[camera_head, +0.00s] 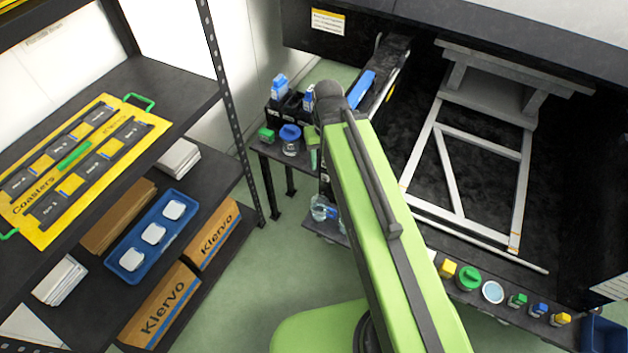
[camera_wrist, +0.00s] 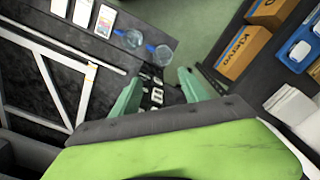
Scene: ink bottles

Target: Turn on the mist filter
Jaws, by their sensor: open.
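No part in view can be read for certain as the mist filter. In the wrist view, a dark panel with several small white-marked controls (camera_wrist: 157,97) lies between and beyond the fingers of my gripper (camera_wrist: 160,77). The controls are too small to read or to tell whether any is on. My gripper is open, with its two green fingers apart and nothing seen held between them. I cannot tell whether a finger touches the panel. In the head view my green arm hides most of that area.
A dark machine bed with a pale metal frame (camera_head: 518,190) is at right. Several bottles and pots, including a green-lidded pot (camera_head: 467,279), line its front ledge. Green floor (camera_head: 275,260) is clear between.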

